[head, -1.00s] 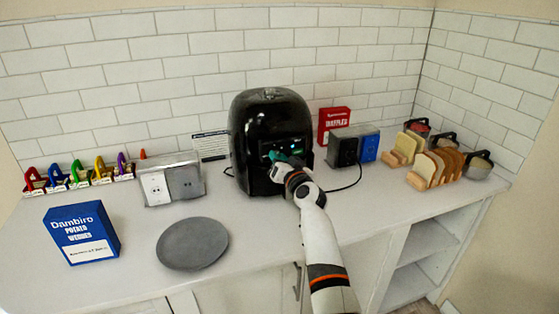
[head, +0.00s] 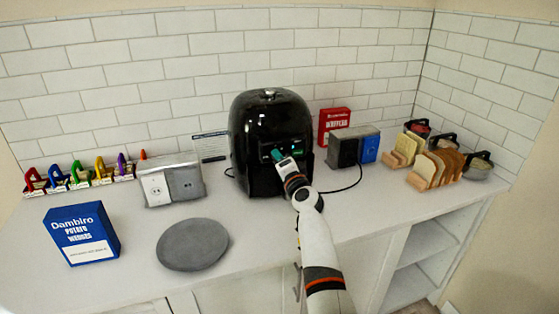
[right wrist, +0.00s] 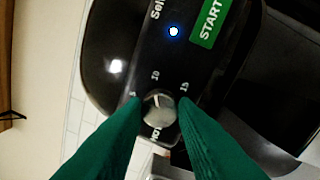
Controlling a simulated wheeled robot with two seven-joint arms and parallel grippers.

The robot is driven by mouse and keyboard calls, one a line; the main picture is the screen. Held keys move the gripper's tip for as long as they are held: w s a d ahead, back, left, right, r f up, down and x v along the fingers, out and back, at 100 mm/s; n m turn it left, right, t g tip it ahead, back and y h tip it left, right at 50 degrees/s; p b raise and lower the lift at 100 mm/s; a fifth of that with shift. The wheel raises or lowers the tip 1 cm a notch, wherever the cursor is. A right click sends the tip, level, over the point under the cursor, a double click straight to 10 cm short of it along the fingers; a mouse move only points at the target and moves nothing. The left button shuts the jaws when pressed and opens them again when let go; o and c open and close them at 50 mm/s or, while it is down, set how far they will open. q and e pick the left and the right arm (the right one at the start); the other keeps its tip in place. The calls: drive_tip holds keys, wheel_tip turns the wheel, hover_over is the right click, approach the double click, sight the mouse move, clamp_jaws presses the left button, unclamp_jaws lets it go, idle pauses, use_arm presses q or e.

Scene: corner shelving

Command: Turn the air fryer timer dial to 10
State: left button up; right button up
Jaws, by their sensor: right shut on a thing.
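The black air fryer (head: 262,110) stands on the counter against the tiled wall, its control panel facing me. In the right wrist view its panel (right wrist: 215,75) shows a green START label, a lit blue-white light and a round grey dial (right wrist: 159,107) with numbers around it. My right gripper (head: 276,154) is at the panel; in the right wrist view its green fingertips (right wrist: 158,108) are on either side of the dial, shut on it. The dial's pointer line is tilted; its exact setting cannot be read. The left gripper is not in view.
A black-and-blue box (head: 345,150), a red box (head: 334,125) and bread in racks (head: 437,166) stand right.

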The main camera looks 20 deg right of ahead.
idle(0.4)
drive_tip(key=o, duration=1)
drive_tip(key=shift+s, duration=0.15)
drive_tip(key=s+p, duration=0.5)
drive_tip(key=s, duration=0.6)
drive_tip(key=shift+s+d+f, duration=0.35)
drive_tip(key=shift+s+d, duration=0.05)
